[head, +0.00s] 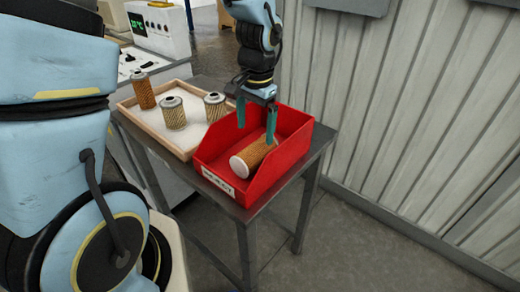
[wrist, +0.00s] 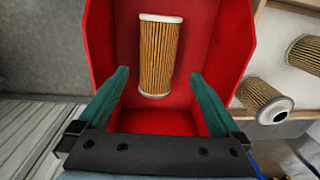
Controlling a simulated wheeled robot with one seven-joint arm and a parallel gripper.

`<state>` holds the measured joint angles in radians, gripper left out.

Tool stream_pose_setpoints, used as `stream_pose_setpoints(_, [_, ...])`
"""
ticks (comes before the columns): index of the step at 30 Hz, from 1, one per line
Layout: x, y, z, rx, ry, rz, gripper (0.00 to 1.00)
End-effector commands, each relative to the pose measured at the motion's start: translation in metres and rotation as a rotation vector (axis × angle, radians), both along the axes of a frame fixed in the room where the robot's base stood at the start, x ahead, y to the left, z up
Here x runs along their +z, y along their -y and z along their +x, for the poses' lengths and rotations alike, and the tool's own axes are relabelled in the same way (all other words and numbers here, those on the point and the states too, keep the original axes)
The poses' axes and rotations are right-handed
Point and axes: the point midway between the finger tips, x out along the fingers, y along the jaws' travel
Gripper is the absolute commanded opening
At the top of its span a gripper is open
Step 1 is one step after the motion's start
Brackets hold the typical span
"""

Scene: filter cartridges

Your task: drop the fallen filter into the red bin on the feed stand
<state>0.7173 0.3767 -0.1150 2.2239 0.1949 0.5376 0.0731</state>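The filter (head: 251,156), an orange-brown pleated cartridge with white end caps, lies on its side inside the red bin (head: 270,183). The bin stands on the dark feed stand and carries a REJECT label on its front. In the wrist view the filter (wrist: 160,55) lies on the floor of the red bin (wrist: 235,40). My gripper (head: 256,120) is over the bin with its green fingers reaching down into it. In the wrist view my gripper (wrist: 160,85) has its fingers wide apart, with nothing between the tips. The filter lies beyond the fingertips, apart from them.
A wooden tray (head: 180,148) with several upright filters stands left of the bin on the stand (head: 322,140). A corrugated wall (head: 415,110) rises to the right. A white machine (head: 160,30) with a green display is at the back left. The floor in front is clear.

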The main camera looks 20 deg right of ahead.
Motion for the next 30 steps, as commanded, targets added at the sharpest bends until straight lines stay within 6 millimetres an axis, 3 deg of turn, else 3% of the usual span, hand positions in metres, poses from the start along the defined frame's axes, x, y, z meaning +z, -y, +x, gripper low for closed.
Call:
stream_pose_setpoints(10, [0.011, 0.001, 0.0, 0.002, 0.003, -0.003, 1.0])
stream_pose_setpoints(21, [0.08, 0.003, -0.003, 0.001, 0.005, -0.004, 1.0])
stream_pose_setpoints(30, [0.107, 0.003, -0.006, 0.0, 0.0, 0.0, 1.0])
